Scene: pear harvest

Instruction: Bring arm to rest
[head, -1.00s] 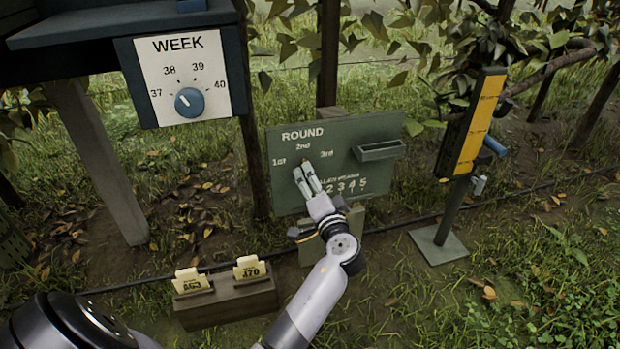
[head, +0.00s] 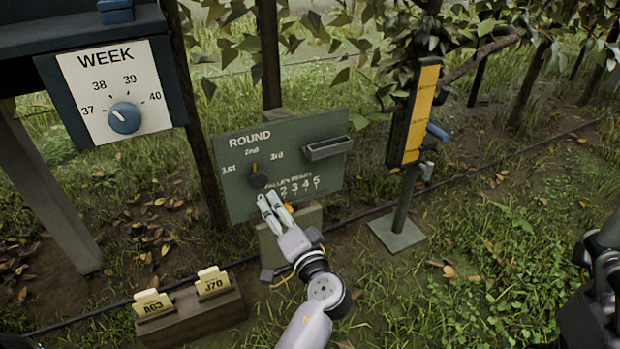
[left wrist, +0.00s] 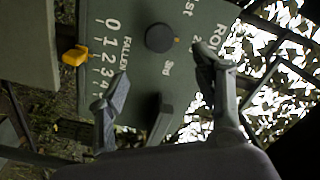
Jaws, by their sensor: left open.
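My left gripper (head: 268,200) is open and empty, in front of the lower part of the green ROUND board (head: 322,125). The board's dark round dial (head: 259,179) is uncovered above the fingertips, with its yellow mark toward 2nd. In the left wrist view the gripper (left wrist: 160,72) has its fingers spread, with the dial (left wrist: 160,38) beyond them and apart from them.
A WEEK panel (head: 92,68) with a blue knob (head: 125,118) stands at upper left. A wooden block (head: 200,316) with two cards is at lower left. A yellow-faced post (head: 421,110) stands right of the board. Grass right of my left arm is open.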

